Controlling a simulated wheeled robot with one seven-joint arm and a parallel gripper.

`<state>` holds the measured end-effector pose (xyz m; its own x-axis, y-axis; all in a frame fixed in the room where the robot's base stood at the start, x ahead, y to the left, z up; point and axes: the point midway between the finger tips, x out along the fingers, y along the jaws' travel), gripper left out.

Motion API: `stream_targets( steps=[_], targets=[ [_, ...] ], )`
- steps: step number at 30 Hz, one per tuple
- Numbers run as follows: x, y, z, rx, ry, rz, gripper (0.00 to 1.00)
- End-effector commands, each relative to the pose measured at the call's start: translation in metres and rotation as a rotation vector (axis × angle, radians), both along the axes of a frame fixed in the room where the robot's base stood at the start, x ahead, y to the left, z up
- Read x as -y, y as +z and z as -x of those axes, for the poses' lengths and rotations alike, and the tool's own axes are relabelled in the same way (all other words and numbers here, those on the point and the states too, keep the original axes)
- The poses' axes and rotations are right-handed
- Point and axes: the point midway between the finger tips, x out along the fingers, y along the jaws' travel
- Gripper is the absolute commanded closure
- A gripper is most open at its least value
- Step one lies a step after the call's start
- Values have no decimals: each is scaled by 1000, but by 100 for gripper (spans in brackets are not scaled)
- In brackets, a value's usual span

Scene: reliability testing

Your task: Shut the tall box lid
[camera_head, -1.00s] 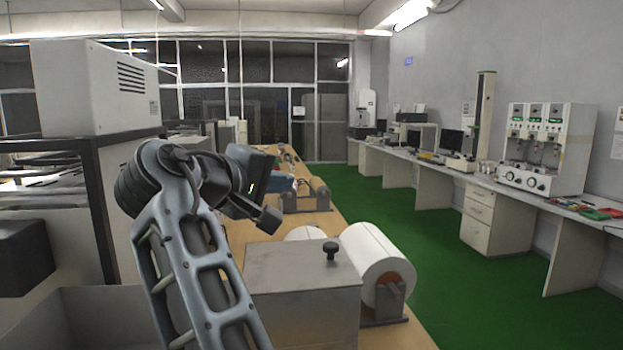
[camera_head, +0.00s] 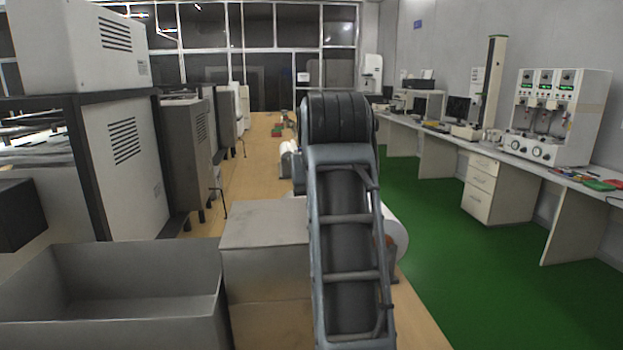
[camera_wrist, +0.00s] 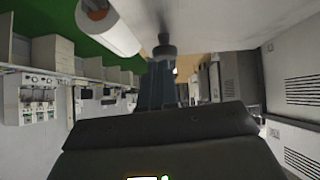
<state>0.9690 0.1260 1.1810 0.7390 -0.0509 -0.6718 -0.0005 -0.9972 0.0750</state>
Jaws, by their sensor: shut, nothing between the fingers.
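In the head view my gripper is hidden behind my arm.
An open grey bin (camera_head: 110,290) stands left of the box. A white roll (camera_head: 396,235) sits just right of it, partly behind my arm. Tall cabinets (camera_head: 125,155) line the left. The green floor (camera_head: 480,270) at the right is clear.

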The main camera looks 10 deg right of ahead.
Motion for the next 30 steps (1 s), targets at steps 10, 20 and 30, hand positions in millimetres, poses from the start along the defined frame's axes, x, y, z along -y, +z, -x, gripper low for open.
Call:
stream_targets(
  steps=[10,20,30],
  targets=[
    [4,-11,0,1,1,4,100],
    [4,-12,0,-2,0,4,100],
    [6,8,-5,-1,0,4,100]
  ],
)
